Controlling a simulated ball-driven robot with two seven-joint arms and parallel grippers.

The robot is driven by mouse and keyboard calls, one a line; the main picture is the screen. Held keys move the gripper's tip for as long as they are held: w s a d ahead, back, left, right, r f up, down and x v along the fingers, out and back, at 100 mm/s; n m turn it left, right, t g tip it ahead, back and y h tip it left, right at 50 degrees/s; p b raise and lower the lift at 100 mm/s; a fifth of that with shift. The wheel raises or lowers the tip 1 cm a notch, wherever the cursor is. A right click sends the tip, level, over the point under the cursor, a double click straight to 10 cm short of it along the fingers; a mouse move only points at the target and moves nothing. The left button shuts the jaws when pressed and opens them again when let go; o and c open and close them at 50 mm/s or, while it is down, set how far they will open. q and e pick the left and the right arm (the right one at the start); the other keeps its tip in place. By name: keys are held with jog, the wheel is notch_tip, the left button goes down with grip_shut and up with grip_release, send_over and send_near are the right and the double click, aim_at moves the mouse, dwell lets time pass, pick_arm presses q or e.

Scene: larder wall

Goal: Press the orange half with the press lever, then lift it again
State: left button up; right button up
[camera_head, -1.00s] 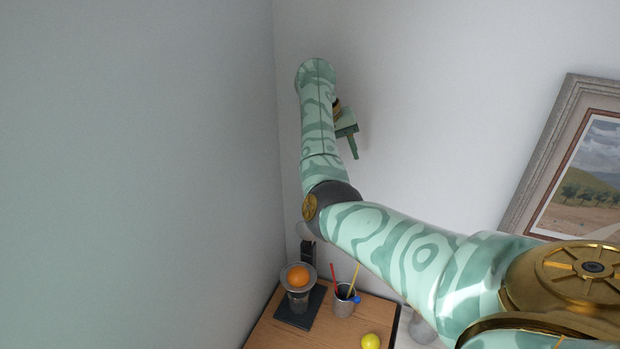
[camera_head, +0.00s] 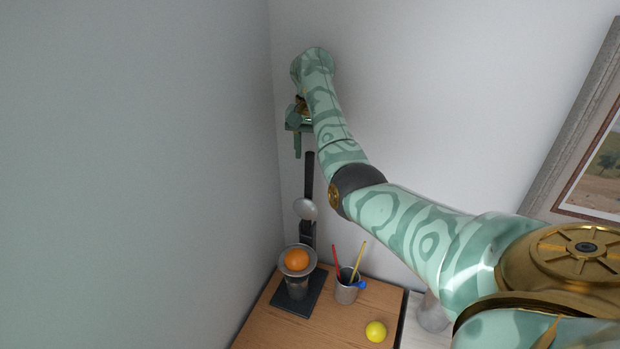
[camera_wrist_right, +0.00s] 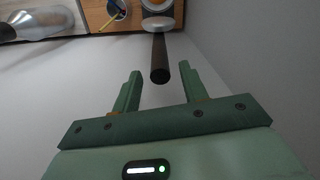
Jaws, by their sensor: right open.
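The press (camera_head: 297,306) stands on the wooden surface, with the orange half (camera_head: 297,258) in its round cup. Its dark lever (camera_head: 309,175) points upward, and the metal pressing dome (camera_head: 306,209) is raised above the orange. My right gripper (camera_head: 298,155) is open and empty near the lever's top end. In the right wrist view, the lever (camera_wrist_right: 158,58) lines up between the two spread fingers of my right gripper (camera_wrist_right: 160,72); neither finger visibly touches it. The dome also shows there (camera_wrist_right: 157,24), hiding much of the orange half. My left gripper is not in view.
A grey cup (camera_head: 346,292) with a red and a yellow stick and something blue stands right of the press. A yellow lemon-like fruit (camera_head: 376,331) lies nearer. Walls close in at left and behind. A framed picture (camera_head: 585,150) hangs at right.

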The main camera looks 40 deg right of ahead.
aim_at(310, 163)
notch_tip(310, 163, down, 3)
jog(key=shift+a+b, duration=0.15)
jog(key=shift+b, duration=0.3)
jog(key=shift+f, duration=0.55)
grip_shut()
